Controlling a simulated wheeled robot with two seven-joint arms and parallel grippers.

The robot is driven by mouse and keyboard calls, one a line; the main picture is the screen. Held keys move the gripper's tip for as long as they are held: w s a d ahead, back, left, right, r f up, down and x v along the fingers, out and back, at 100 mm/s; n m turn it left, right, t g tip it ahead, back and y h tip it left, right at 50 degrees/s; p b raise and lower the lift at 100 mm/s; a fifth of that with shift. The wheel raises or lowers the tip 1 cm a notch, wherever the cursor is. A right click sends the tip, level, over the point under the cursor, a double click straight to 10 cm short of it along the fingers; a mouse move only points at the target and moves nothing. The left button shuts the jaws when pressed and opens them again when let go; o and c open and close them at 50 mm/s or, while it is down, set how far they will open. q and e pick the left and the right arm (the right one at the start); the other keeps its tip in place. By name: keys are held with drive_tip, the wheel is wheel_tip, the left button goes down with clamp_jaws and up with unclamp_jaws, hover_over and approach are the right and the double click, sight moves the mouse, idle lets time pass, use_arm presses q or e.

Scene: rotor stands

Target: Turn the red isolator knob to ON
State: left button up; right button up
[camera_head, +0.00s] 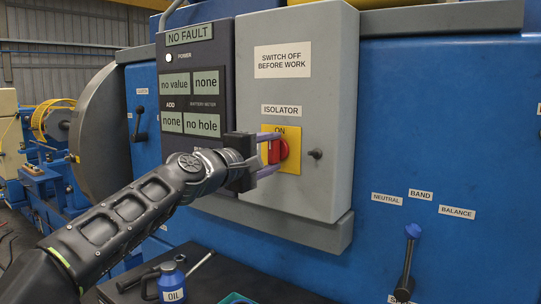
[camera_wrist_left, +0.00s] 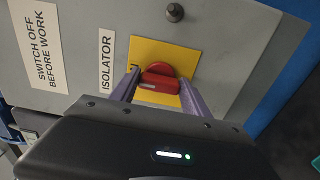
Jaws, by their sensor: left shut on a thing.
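The red isolator knob (camera_head: 283,150) sits on a yellow plate (camera_head: 294,163) on the grey cabinet door, under the ISOLATOR label. The word ON shows at the plate's top. My left gripper (camera_head: 271,152) reaches it from the left, its two purple fingers shut on the knob. In the left wrist view the knob (camera_wrist_left: 159,82) lies between the finger ends, its grip bar with a pale line running across from finger to finger. The fingers hide part of the plate. My right gripper is not in view.
The grey cabinet (camera_head: 330,95) has a small dark stud (camera_head: 315,153) right of the knob. A dark display panel (camera_head: 190,85) reading NO FAULT stands left of it. Below, a dark bench top (camera_head: 235,270) holds a blue oil can (camera_head: 171,282) and tools. A blue-topped lever (camera_head: 408,260) stands at lower right.

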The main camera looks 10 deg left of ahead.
use_arm(q)
drive_tip(key=shift+f, duration=0.1)
drive_tip(key=o, duration=1.4)
drive_tip(key=shift+s, duration=0.1)
drive_tip(key=b+v, duration=0.2)
drive_tip(key=v, duration=0.5)
drive_tip(key=shift+s+b, duration=0.3)
drive_tip(key=shift+b, duration=0.1)
